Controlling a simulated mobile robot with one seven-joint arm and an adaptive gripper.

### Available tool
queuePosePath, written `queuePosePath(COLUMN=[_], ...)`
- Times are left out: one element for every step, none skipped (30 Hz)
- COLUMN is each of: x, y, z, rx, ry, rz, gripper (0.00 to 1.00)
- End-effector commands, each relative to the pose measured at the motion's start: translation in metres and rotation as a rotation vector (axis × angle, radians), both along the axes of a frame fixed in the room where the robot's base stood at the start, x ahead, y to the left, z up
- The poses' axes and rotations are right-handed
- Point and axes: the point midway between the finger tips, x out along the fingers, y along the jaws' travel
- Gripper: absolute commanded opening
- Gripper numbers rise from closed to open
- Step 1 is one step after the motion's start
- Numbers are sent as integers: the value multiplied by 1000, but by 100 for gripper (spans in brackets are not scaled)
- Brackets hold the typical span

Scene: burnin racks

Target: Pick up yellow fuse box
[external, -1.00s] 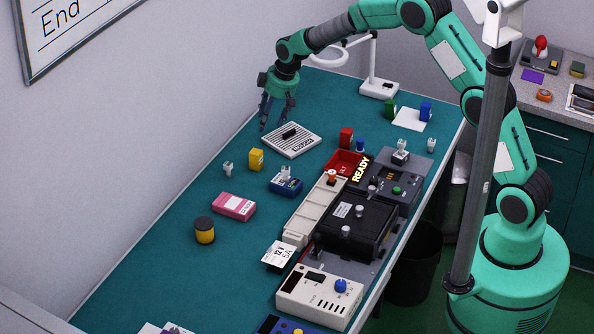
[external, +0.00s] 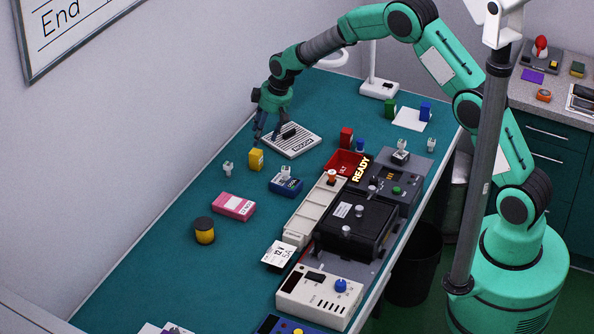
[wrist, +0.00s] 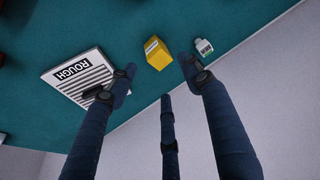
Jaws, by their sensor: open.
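The yellow fuse box (external: 256,160) stands upright on the teal table, left of the middle in the external view. In the wrist view the yellow fuse box (wrist: 157,54) lies beyond and between the spread fingertips, apart from them. My gripper (external: 267,137) is open and empty, above the table just behind and slightly right of the box in the external view. In the wrist view my gripper (wrist: 155,80) shows its dark fingers spread wide, with a third finger between them.
A striped "ROUGH" plate (external: 292,141) lies close to the right of the box. A blue box (external: 286,185) and a pink box (external: 234,206) are nearer the camera. A red block (external: 346,137) is farther right.

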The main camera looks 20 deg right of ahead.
Motion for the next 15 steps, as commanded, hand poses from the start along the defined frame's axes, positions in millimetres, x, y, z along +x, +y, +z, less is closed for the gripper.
queuePosePath(x=[1, 2, 3, 4, 4, 5, 5, 6, 6, 6, 6, 6, 6, 6, 6], y=[2, 3, 4, 4, 5, 5, 6, 6, 6, 7, 7, 7, 7, 7, 7], z=[-8, -12, -16, -19, -22, -25, -26, -27, -29, -30, -30, -30, -30, -30, -30], rx=[-1, 0, 0, 0, -1, 0, 0, 0, 0, 0, 0, 0, 0, 0, 0], ry=[1, 0, 0, 0, 1, 0, 0, 0, 0, 0, 0, 0, 0, 0, 0], rz=[0, 0, 0, 0, 0, 0, 0, 0, 0, 0, 0, 0, 0, 0, 0], gripper=[50, 50, 50, 50, 50, 50, 50, 50, 50, 50, 50, 50, 50, 50, 50])
